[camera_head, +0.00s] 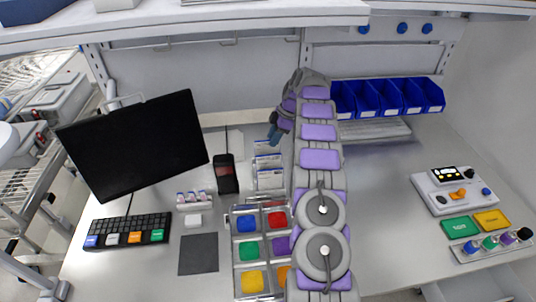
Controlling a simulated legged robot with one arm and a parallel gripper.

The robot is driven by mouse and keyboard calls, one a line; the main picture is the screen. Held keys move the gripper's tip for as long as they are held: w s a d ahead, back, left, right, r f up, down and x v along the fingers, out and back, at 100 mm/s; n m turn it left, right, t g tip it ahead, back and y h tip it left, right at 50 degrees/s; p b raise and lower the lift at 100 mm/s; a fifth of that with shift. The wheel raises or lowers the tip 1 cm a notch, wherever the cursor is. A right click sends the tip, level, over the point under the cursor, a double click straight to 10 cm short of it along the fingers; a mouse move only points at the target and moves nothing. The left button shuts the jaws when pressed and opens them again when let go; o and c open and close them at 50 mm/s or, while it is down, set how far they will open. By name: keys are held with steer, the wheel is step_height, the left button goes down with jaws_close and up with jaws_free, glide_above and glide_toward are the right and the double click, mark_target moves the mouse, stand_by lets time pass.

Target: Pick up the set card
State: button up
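Two flat cards lie on the right side of the bench, a green one (460,227) and a yellow-orange one (492,220). Each has small dark lettering that is too small to read surely, so I cannot tell whether either is the set card. A rack with several pale cards or packets (268,165) stands in the middle, left of my arm. My gripper (275,131) seems to be the small dark bluish end of my arm, high in the middle near the back wall. It is far from the two coloured cards. Its fingers are too small and partly hidden to judge.
A control box (457,191) and a row of coloured knobs (495,243) flank the cards. Blue bins (387,98) stand at the back right. A monitor (135,145), keyboard (127,230), dark scanner-like device (227,175) and sorting tray (262,296) are left. An overhead shelf (200,27) spans the top.

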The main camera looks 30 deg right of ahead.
mark_target(266, 146)
steer(key=a+f, duration=0.1)
steer(key=f, duration=0.1)
steer(key=a+f, duration=0.2)
steer(key=shift+w+a, duration=0.15)
steer(key=shift+w, duration=0.25)
steer(key=shift+d+f, duration=0.1)
steer(key=shift+d, duration=0.5)
steer(key=c, duration=0.5)
steer(key=shift+c, duration=0.9)
steer(key=shift+a, duration=0.5)
jaws_close()
